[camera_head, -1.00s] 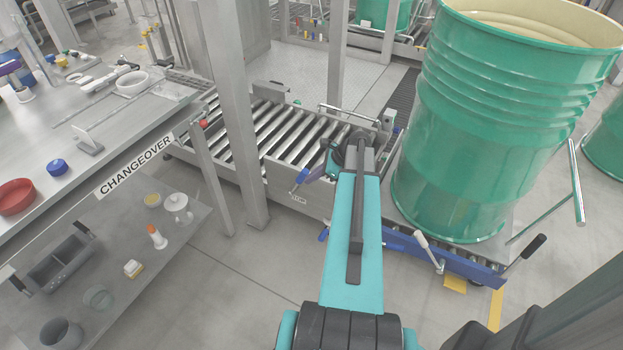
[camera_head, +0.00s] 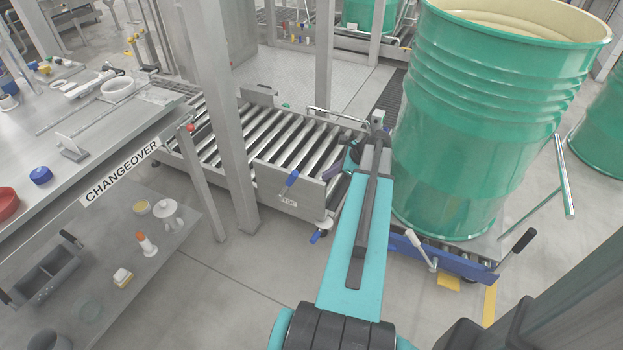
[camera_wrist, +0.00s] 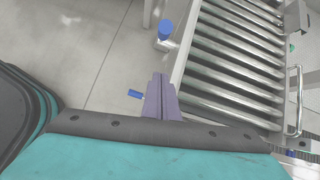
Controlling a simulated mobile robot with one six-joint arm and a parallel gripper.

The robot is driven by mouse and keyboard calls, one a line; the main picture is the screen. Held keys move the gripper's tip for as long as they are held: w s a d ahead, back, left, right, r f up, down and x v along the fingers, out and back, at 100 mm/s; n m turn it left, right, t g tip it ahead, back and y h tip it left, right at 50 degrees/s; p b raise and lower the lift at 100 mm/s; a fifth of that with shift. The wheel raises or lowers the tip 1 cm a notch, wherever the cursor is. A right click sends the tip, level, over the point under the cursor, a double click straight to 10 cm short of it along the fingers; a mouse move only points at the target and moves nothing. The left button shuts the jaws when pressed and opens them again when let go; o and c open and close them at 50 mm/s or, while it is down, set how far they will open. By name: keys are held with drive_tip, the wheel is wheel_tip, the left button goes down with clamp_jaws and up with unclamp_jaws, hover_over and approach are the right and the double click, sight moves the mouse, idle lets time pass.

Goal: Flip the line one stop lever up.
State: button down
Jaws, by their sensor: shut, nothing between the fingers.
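The stop lever (camera_head: 291,180) has a blue handle and sits on the side of the roller conveyor, above a STOP label (camera_head: 288,200). My gripper (camera_head: 334,172) is to the right of the lever, mostly hidden behind my arm in the head view. In the wrist view its purple fingers (camera_wrist: 160,84) are together and empty, apart from the lever.
The roller conveyor (camera_head: 272,134) lies behind the lever. A lower blue part (camera_wrist: 136,94) shows left of my fingers. A large green drum (camera_head: 490,120) stands to the right. A steel post (camera_head: 222,120) and the CHANGEOVER bench (camera_head: 70,190) are on the left.

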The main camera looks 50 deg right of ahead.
sight(289, 183)
drive_tip(key=x, duration=1)
drive_tip(key=shift+f+b, duration=0.1)
drive_tip(key=shift+b, duration=0.3)
drive_tip(key=shift+w+a+r, duration=0.3)
drive_tip(key=shift+w+r, duration=0.05)
drive_tip(key=shift+w, duration=0.2)
drive_tip(key=shift+w+a+r, duration=0.25)
drive_tip(key=shift+w+r, duration=0.05)
drive_tip(key=shift+w, duration=0.25)
drive_tip(key=shift+w+a+r, duration=0.3)
drive_tip(key=shift+w+r, duration=0.05)
drive_tip(key=shift+w, duration=0.15)
